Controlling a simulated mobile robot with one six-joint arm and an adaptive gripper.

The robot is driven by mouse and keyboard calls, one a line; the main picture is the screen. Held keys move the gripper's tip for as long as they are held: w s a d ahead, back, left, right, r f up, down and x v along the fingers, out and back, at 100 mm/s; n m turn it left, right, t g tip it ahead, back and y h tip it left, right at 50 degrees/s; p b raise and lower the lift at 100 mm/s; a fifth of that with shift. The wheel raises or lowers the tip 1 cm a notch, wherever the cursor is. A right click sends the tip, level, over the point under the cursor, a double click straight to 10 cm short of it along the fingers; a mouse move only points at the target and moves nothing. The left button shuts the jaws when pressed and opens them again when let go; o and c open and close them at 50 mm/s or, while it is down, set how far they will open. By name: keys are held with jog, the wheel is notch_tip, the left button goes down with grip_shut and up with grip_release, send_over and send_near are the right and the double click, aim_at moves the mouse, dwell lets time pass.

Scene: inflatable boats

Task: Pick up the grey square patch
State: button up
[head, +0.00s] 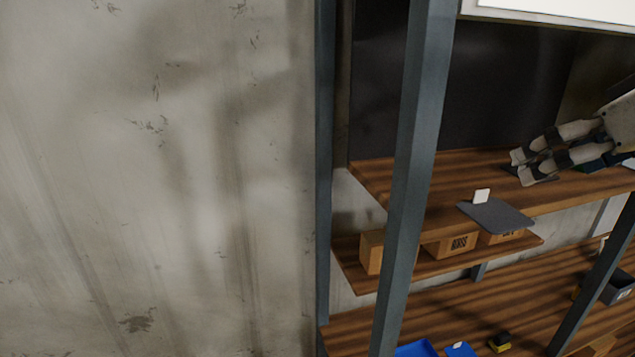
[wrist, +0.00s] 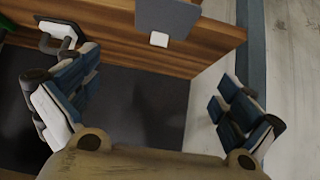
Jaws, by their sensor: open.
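The grey square patch (head: 500,216) lies flat at the front edge of the upper wooden shelf in the head view, with a small white tag (head: 481,195) standing at its far left corner. In the wrist view the patch (wrist: 168,14) is at the top, partly cut off by the frame, with the white tag (wrist: 159,39) below it. My gripper (head: 524,167) is open and empty over the shelf, behind and to the right of the patch, apart from it. In the wrist view my gripper (wrist: 157,88) has its fingers spread wide, with the patch beyond them.
A grey metal post (head: 412,170) stands in front of the shelf, left of the patch. Cardboard boxes (head: 452,244) sit on the lower ledge beneath. A grey bin (head: 615,287) and blue items (head: 418,349) are on the bench below. A dark panel (head: 470,90) backs the shelf.

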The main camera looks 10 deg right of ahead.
send_near(483, 191)
jog(key=x, duration=0.3)
jog(key=shift+f+p, duration=0.35)
jog(key=shift+w+p+x, duration=0.2)
jog(key=shift+p+x, duration=0.5)
jog(key=shift+x, duration=2.1)
jog(key=shift+s+r, duration=0.1)
jog(key=shift+r, duration=0.1)
jog(key=shift+c, duration=0.2)
